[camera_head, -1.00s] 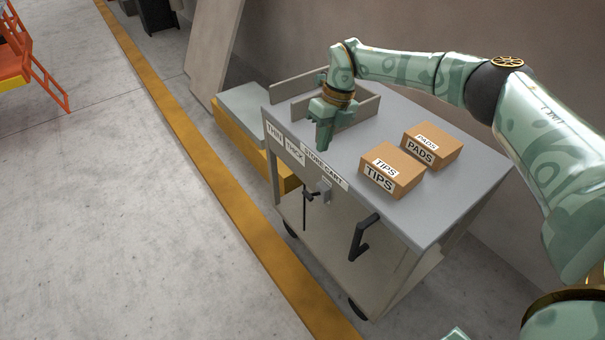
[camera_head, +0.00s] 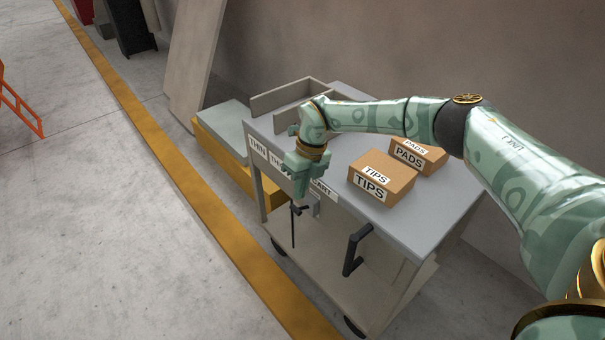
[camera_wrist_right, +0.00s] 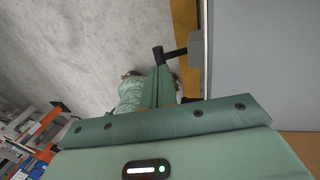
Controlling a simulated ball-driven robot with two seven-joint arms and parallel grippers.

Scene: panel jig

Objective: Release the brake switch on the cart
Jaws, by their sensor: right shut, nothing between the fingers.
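The store cart (camera_head: 390,205) stands against the wall with a grey top and an open lower shelf. On its front edge is a small grey switch box (camera_head: 317,207) with a dark lever (camera_head: 300,209) sticking out. The right wrist view shows the box (camera_wrist_right: 195,52) and the lever's dark knob (camera_wrist_right: 158,56). My right gripper (camera_head: 298,199) is shut and empty, pointing down in front of the cart's front edge. Its fingertips (camera_wrist_right: 162,70) are right at the knob; I cannot tell whether they touch. My left gripper is not in view.
Cartons marked TIPS (camera_head: 381,180) and PADS (camera_head: 425,154) sit on the cart top, with an open bin (camera_head: 285,100) at its far end. A black handle (camera_head: 355,250) juts from the front. A yellow-sided block (camera_head: 225,150) stands beyond.

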